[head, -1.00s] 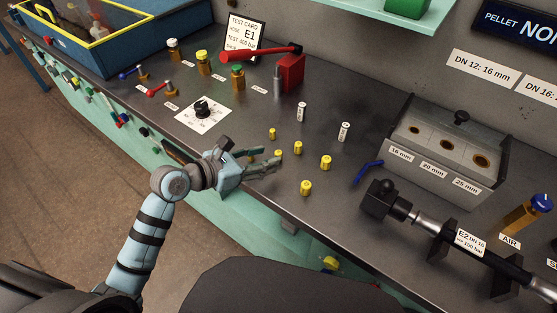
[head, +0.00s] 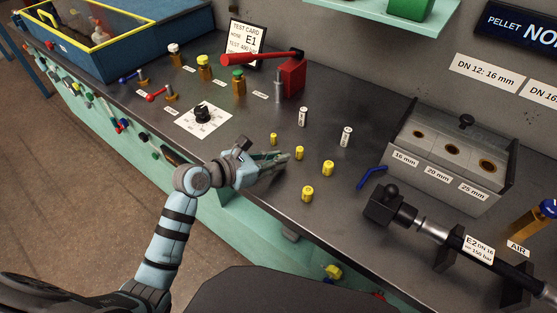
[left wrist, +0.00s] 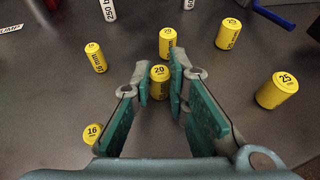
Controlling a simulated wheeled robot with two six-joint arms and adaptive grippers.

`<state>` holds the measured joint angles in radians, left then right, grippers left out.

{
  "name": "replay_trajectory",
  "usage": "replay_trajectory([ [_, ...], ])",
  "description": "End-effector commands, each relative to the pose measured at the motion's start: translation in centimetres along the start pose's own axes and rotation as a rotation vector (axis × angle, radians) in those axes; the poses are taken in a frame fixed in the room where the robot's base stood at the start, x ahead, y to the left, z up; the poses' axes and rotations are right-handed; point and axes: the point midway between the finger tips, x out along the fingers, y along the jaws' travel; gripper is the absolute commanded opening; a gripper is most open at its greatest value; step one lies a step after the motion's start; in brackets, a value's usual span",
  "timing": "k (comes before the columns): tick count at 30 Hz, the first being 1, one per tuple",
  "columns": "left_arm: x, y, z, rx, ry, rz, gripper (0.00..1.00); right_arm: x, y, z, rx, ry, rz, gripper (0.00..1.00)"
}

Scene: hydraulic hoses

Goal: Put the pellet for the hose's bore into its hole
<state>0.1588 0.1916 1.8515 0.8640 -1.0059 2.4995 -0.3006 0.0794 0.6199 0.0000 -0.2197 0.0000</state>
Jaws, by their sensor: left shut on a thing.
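My left gripper (head: 284,160) is low over the bench, shut on a yellow pellet marked 20 (left wrist: 160,84), which sits between the fingertips in the left wrist view. Other yellow pellets stand around it: a 16 mm one (left wrist: 96,58), another 16 (left wrist: 92,132), one behind the held pellet (left wrist: 167,42), and a 25 (left wrist: 278,90). The head view shows some of them, such as a pellet (head: 307,194) near the front. The grey hole block (head: 440,172) has three holes labelled 16, 20 and 25 mm. The hose (head: 515,272) carries an E2 tag that seems to read DN 16. My right gripper is not in view.
White cylinders (head: 346,137) stand behind the pellets. A blue hooked tool (head: 371,176) lies before the block, near the hose's black end fitting (head: 390,207). A red-handled device (head: 291,75) stands at the back. Wall sign reads DN 12: 16 mm (head: 486,75); its neighbour is cut off.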

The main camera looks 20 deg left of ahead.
Motion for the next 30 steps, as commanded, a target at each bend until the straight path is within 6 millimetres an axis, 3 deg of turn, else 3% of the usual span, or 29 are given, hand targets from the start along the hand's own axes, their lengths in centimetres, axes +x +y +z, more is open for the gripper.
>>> replay_trajectory([
  [4, -0.1, 0.0, 0.3, 0.001, 0.001, 0.000, 0.04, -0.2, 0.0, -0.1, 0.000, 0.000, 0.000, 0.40],
  [8, -0.8, 0.0, 1.9, 0.002, -0.001, 0.001, 0.04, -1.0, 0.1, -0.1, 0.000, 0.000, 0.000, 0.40],
  [11, -1.8, 0.0, 4.4, 0.003, -0.003, 0.000, 0.04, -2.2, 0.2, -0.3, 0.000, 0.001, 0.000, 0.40],
  [18, -5.4, 0.1, 13.1, 0.005, -0.005, 0.000, 0.04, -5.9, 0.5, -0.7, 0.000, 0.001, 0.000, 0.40],
  [21, -6.5, 0.0, 15.9, 0.004, -0.004, 0.000, 0.04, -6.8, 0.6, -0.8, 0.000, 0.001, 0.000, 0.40],
  [25, -7.4, 0.0, 18.0, 0.002, -0.002, 0.000, 0.04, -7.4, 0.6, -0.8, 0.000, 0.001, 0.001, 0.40],
  [30, -7.7, 0.1, 18.8, 0.000, 0.000, -0.001, 0.04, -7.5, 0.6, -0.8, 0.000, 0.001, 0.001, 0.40],
])
